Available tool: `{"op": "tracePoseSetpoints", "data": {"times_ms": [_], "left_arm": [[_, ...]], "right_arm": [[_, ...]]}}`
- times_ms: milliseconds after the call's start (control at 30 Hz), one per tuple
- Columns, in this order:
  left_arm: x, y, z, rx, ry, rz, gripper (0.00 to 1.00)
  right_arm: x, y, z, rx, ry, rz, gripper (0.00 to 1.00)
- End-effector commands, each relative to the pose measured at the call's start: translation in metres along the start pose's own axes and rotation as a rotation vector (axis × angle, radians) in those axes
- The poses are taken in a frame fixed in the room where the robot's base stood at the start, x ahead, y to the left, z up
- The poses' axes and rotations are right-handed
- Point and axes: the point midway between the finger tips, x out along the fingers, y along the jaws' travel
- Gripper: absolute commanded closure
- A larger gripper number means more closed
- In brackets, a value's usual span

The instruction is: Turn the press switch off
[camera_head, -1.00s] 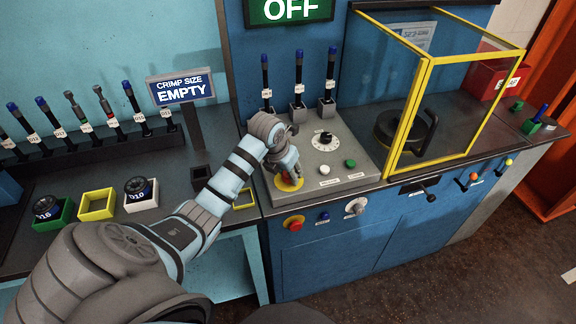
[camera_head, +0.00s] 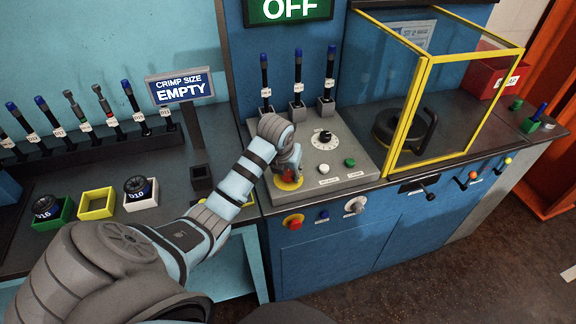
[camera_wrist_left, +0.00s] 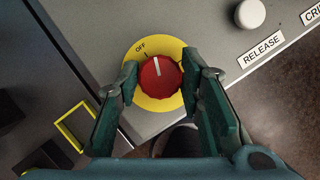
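The press switch is a red round knob (camera_wrist_left: 160,78) with a white pointer line, on a yellow disc (camera_wrist_left: 146,103) marked OFF. The pointer aims up in the left wrist view, close to the OFF mark. In the head view the yellow disc (camera_head: 289,184) is at the near left of the grey control panel (camera_head: 345,178), the knob partly hidden by my gripper. My left gripper (camera_wrist_left: 160,84) is open, its fingers on both sides of the knob; I cannot tell whether they touch it. A green sign (camera_head: 290,10) above reads OFF. My right gripper is not in view.
Beside the knob are a white button (camera_wrist_left: 250,13) labelled RELEASE, a green button (camera_head: 350,163) and a dial (camera_head: 325,138). A yellow-framed clear guard (camera_head: 425,100) stands to the right. A sign (camera_head: 181,88) reading CRIMP SIZE EMPTY stands to the left.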

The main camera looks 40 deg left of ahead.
Motion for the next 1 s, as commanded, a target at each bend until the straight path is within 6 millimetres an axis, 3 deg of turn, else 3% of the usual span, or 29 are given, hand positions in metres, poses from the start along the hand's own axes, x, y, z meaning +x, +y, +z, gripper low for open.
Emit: {"op": "tracePoseSetpoints", "data": {"times_ms": [33,133,467,800,1000], "left_arm": [[-0.001,0.0,0.002,0.0,-0.005,0.001,0.58],[-0.001,0.0,0.001,0.0,-0.003,0.0,0.46],[-0.005,0.0,0.001,0.001,-0.002,0.0,0.46],[-0.069,0.001,0.002,0.001,-0.004,0.0,0.46],[-0.076,0.001,0.001,0.0,-0.001,0.0,0.46]], "right_arm": [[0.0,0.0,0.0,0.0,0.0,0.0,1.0],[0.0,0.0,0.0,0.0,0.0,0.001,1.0],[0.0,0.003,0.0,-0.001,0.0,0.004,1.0],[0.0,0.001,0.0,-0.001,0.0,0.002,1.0],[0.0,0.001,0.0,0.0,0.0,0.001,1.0]]}}
